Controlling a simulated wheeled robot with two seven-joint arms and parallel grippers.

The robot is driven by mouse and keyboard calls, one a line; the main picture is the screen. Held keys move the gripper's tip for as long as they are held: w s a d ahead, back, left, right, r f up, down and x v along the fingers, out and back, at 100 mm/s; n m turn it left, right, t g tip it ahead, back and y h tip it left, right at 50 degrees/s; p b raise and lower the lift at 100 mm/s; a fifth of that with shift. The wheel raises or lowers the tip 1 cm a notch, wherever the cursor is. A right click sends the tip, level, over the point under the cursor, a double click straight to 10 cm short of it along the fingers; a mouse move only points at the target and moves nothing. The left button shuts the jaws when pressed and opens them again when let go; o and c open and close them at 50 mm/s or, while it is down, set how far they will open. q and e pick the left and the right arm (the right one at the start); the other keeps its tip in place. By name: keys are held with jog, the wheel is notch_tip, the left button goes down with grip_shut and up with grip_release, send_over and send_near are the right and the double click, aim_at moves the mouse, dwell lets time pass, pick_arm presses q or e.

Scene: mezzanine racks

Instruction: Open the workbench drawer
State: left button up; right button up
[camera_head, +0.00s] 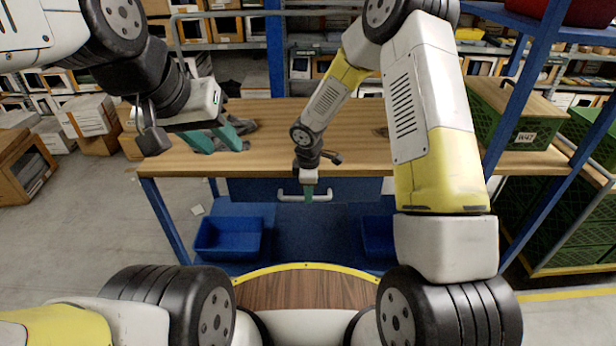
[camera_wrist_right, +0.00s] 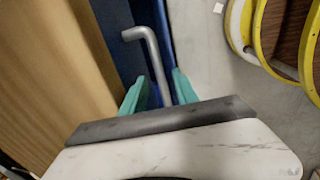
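The workbench (camera_head: 270,150) has a wooden top, and its blue drawer front (camera_head: 250,190) sits below the front edge. The drawer looks closed. A light grey bar handle (camera_head: 290,197) is on the front and also shows in the right wrist view (camera_wrist_right: 152,58). My right gripper (camera_head: 309,193) is at the handle and hides its middle. In the right wrist view, the handle bar passes between its teal fingers (camera_wrist_right: 160,85), with narrow gaps on both sides, so they look open around it. My left gripper (camera_head: 222,138) is open and empty above the left part of the worktop.
Blue bins (camera_head: 228,238) stand on the shelf below the drawer. A green crate (camera_head: 515,115) is on the bench's right side. Blue posts (camera_head: 165,222) flank the bench. Boxes (camera_head: 88,115) stand on the floor at left, and racks line the back.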

jog(key=shift+w+f, duration=0.25)
jog(key=shift+f, duration=0.7)
grip_shut()
dwell(0.7)
